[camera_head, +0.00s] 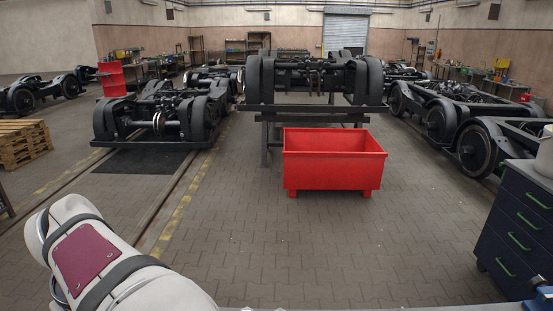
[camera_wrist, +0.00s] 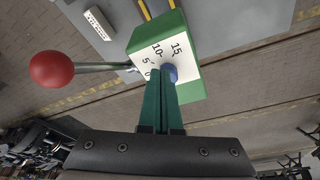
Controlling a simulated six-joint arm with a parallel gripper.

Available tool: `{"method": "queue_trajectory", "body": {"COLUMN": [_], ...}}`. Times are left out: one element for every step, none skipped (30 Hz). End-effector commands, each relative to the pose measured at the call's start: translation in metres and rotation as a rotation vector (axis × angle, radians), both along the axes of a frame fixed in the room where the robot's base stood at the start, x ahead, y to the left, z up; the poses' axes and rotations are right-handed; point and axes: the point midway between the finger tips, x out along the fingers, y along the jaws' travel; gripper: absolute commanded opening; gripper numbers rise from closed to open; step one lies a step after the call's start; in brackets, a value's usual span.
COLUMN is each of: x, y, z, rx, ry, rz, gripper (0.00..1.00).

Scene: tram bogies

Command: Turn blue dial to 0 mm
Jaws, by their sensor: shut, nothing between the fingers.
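In the wrist view, a green box (camera_wrist: 192,88) has a pale face printed with a scale reading 0, 5, 10 and 15. The blue dial (camera_wrist: 170,72) sits on this face, beside the numbers. My gripper (camera_wrist: 159,84) reaches up from the bottom of the view with its green fingers together and empty. The fingertips overlap the lower left part of the dial in the picture; I cannot tell whether they touch it. The dial's pointer and present setting cannot be made out. The head view shows neither the dial nor my gripper.
A lever with a red ball (camera_wrist: 51,70) sticks out left of the box, close to my fingers. A white block (camera_wrist: 98,23) lies above. In the head view, a red bin (camera_head: 333,165) stands mid-floor before a raised bogie (camera_head: 312,75); a drawer cabinet (camera_head: 522,225) is at right.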

Motion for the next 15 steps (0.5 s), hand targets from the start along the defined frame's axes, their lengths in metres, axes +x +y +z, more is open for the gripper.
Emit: {"method": "queue_trajectory", "body": {"x": [0.000,0.000,0.000,0.000,0.000,0.000,0.000,0.000,0.000,0.000,0.000,0.000,0.000,-0.001,-0.004], "y": [0.000,0.000,0.000,0.000,0.000,0.000,0.000,0.000,0.000,0.000,0.000,0.000,0.000,0.001,0.003], "z": [0.008,0.012,0.017,0.021,0.023,0.025,0.026,0.026,0.026,0.026,0.026,0.026,0.026,0.026,0.028], "rx": [0.003,0.002,0.001,0.002,0.000,0.000,0.000,0.000,0.000,0.000,0.000,0.000,0.000,0.000,0.000], "ry": [-0.002,-0.001,-0.001,-0.001,0.000,0.001,0.000,0.000,0.000,0.000,0.000,0.000,0.000,0.000,0.000], "rz": [0.000,0.000,0.000,0.000,0.000,0.000,0.001,0.001,0.001,0.001,0.001,0.001,0.000,0.001,0.002], "gripper": [0.00,0.00,0.00,0.00,0.00,0.00,0.00,0.00,0.00,0.00,0.00,0.00,0.00,0.00,0.00]}}
